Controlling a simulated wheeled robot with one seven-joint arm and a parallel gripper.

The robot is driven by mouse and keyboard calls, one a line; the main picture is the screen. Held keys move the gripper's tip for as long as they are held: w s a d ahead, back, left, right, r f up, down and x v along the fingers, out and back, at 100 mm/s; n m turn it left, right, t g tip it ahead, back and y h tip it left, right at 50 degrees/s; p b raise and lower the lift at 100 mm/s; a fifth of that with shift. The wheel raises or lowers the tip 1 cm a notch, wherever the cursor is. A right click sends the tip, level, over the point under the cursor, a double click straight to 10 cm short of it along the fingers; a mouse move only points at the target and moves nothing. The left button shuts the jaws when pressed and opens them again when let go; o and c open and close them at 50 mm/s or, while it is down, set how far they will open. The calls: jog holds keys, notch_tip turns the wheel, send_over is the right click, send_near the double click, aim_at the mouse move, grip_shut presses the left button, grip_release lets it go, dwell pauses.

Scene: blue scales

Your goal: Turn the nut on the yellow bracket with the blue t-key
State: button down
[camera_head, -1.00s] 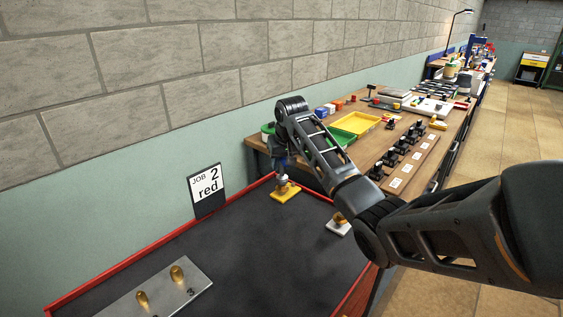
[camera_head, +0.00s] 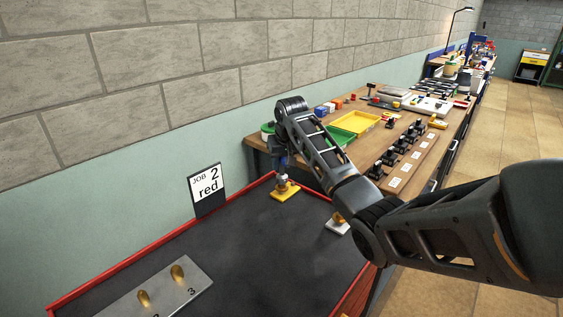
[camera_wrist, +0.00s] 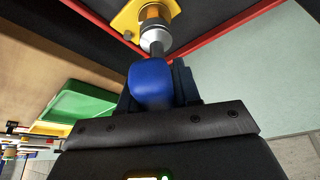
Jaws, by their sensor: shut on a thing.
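The yellow bracket (camera_head: 285,194) stands near the far corner of the dark red-edged mat. It also shows at the top of the wrist view (camera_wrist: 128,19), with a brass-coloured part (camera_wrist: 153,12) on it. My gripper (camera_head: 282,160) is above the bracket, pointing down. In the wrist view my gripper (camera_wrist: 165,88) is shut on the blue handle of the t-key (camera_wrist: 150,82). The key's grey shaft and socket (camera_wrist: 156,38) reach to the brass part and seem to sit over its end. The nut itself is hidden, so I cannot tell how far the socket covers it.
A white bracket (camera_head: 338,224) stands to the right. A metal plate (camera_head: 160,292) with brass posts lies in front. A sign (camera_head: 207,188) reads "JOB 2 red". A wooden bench (camera_head: 420,160) with yellow and green trays (camera_head: 355,123) lies behind. The mat's middle (camera_head: 270,245) is clear.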

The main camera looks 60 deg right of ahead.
jog(key=shift+f+b, duration=0.5)
jog(key=shift+f, duration=0.55)
dwell(0.4)
jog(key=shift+r+p, duration=0.1)
jog(key=shift+p, duration=0.3)
jog(key=shift+m+h+p, duration=0.3)
jog(key=shift+m, duration=0.6)
jog(key=shift+d+m+g, duration=0.1)
jog(key=shift+m+g, duration=0.4)
jog(key=shift+m, duration=0.4)
